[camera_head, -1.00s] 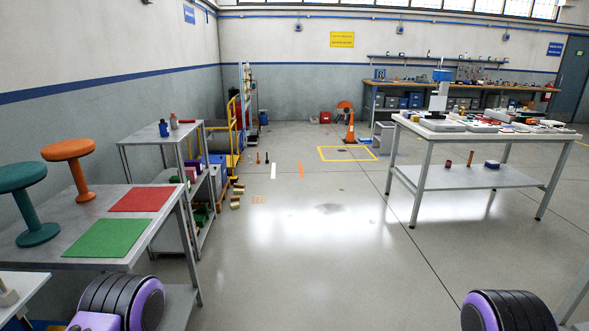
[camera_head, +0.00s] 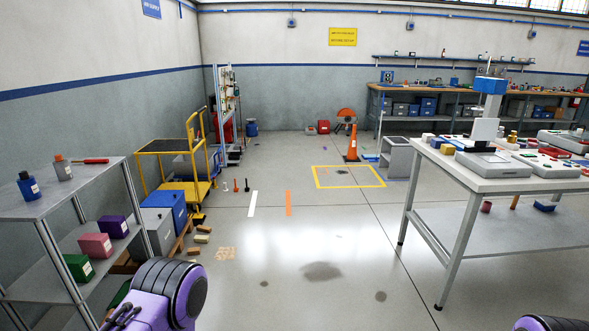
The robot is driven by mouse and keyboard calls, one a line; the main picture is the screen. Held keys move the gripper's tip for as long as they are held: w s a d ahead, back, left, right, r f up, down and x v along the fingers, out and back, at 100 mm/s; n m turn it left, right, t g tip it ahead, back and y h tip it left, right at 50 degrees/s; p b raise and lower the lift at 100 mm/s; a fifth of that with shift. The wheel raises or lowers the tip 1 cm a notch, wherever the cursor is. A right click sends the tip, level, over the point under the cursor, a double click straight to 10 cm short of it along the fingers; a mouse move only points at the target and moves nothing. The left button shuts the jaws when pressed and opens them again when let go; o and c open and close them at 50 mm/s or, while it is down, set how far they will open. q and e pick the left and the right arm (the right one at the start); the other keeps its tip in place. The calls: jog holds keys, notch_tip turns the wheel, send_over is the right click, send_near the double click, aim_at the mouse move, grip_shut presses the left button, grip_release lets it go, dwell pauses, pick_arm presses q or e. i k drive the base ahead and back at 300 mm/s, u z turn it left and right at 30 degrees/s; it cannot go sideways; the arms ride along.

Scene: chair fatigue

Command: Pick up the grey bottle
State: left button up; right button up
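The grey bottle (camera_head: 63,168) has an orange cap and a pale label. It stands upright on the top board of the metal shelf rack (camera_head: 75,190) at the left. A blue bottle (camera_head: 28,186) with a dark cap stands close to its left, nearer to me. A red-handled tool (camera_head: 90,161) lies just to its right. Only purple and black parts of my arms show at the bottom edge, apart from the bottle. I cannot make out the fingers of either gripper.
Lower on the rack are green (camera_head: 78,267), pink (camera_head: 95,246) and purple (camera_head: 113,226) boxes. A yellow trolley (camera_head: 172,146) stands beyond it. A white-topped table (camera_head: 480,182) with devices stands at the right. The floor (camera_head: 315,240) between is open.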

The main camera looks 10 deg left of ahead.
aim_at(61, 168)
jog(key=u, duration=0.4)
jog(key=i, duration=1.65)
jog(key=u, duration=0.8)
